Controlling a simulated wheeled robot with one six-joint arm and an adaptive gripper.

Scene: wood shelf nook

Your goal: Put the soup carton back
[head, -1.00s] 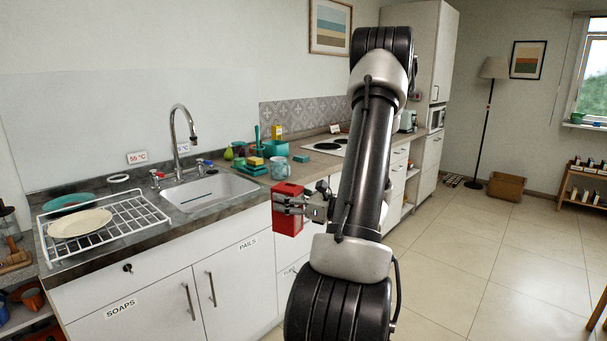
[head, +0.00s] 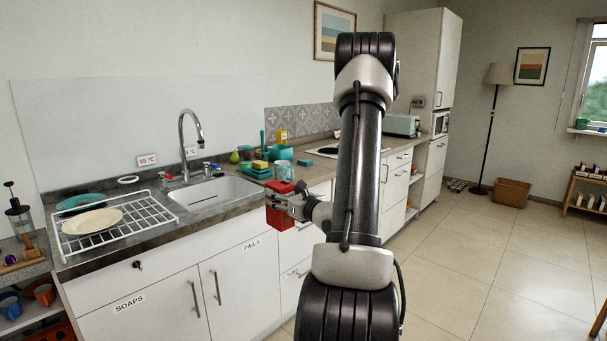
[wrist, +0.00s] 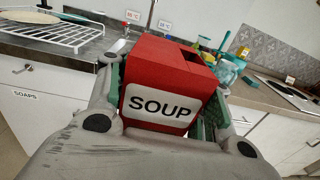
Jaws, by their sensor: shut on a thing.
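The soup carton is a red box with a white SOUP label. In the wrist view the soup carton (wrist: 168,75) fills the middle, with a dark opening in its top. My gripper (wrist: 165,100) is shut on it, one finger at each side. In the head view the carton (head: 279,210) is held in front of the counter's front edge, near the drawers. My gripper (head: 287,203) covers part of its right side there. No clear spot for the carton is labelled in these views.
Cupboards below are labelled SOAPS and PAILS. A low shelf (head: 35,311) stands at the left. The tiled floor at right is open.

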